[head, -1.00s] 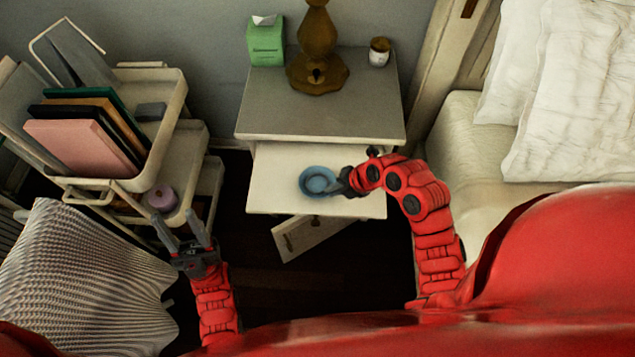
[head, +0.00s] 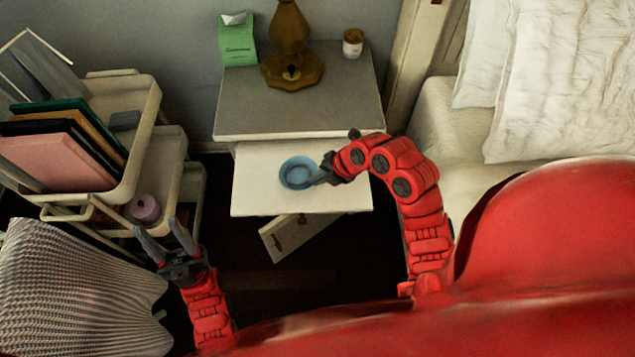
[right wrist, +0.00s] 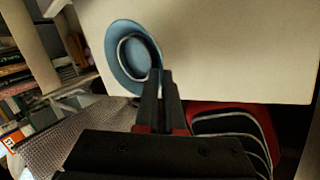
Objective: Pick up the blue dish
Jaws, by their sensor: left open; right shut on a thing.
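The blue dish (head: 297,173) is a small round dish over the pale pulled-out drawer surface (head: 262,203) of the nightstand. My right gripper (head: 325,172) is shut on the dish's rim at its right side. In the right wrist view the dish (right wrist: 118,52) shows at the fingertips (right wrist: 160,78), with its rim between them. I cannot tell whether the dish is touching the surface or lifted off it. My left gripper (head: 166,236) is open and empty, in front of the white cart and well left of the dish.
The nightstand top (head: 235,115) holds a green tissue box (head: 238,42), a brown lamp base (head: 291,60) and a small jar (head: 352,43). The white cart (head: 150,110) stands left with books and a purple roll (head: 145,208).

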